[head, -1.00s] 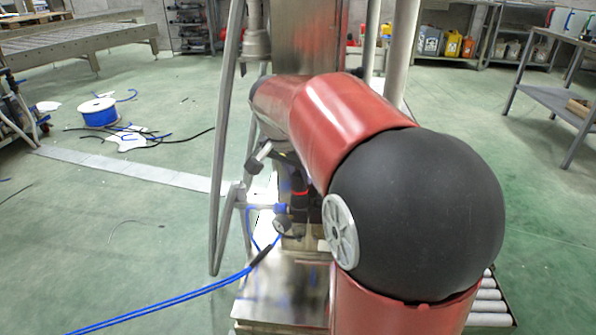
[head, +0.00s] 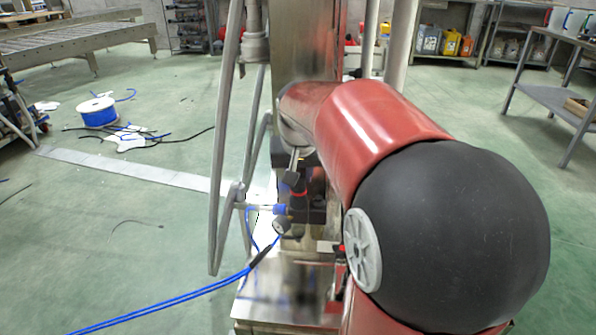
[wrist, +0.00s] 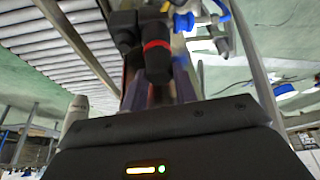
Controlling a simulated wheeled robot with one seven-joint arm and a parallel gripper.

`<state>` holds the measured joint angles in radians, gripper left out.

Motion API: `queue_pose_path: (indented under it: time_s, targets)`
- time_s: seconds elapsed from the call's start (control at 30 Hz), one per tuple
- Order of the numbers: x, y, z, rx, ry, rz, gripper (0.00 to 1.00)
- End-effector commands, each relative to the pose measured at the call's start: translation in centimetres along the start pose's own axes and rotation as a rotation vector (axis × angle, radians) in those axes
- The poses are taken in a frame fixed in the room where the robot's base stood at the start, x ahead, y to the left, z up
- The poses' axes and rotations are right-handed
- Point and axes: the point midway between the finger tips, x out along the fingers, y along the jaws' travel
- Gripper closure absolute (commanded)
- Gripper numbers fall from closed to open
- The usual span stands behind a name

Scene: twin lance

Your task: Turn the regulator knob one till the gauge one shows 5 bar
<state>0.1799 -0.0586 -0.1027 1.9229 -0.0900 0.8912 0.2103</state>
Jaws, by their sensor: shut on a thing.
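The regulator knob (wrist: 158,66) is a black cylinder with a red ring. In the wrist view it sits between the two dark fingers of my gripper (wrist: 160,92), which are shut on it. In the head view the red ring and black body of the regulator (head: 299,195) show at the steel column, just left of my red arm. My fingers are largely hidden there. A small round gauge (head: 282,227) hangs low beside the blue fitting. Its face is too small and turned to read. I cannot tell whether it is gauge one.
Blue hoses (head: 190,302) run from the fittings to the lower left. A grey tubular frame (head: 222,140) stands close left of the steel column (head: 305,45). A roller conveyor (wrist: 60,45) shows in the wrist view. The green floor at left is mostly open.

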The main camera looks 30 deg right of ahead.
Motion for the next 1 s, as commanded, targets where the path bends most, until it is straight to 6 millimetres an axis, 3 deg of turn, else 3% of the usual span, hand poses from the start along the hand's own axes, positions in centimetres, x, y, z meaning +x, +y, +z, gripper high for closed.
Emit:
queue_pose_path:
  time_s: [0.73,0.77,0.9,1.0]
  targets:
    - [-0.01,0.07,-0.05,-0.093,0.002,-0.039,0.94]
    - [-0.01,0.06,-0.05,-0.093,0.002,-0.039,0.69]
    - [0.0,0.06,-0.04,-0.093,0.001,-0.038,0.5]
    - [0.0,0.06,-0.03,-0.093,0.001,-0.038,0.49]
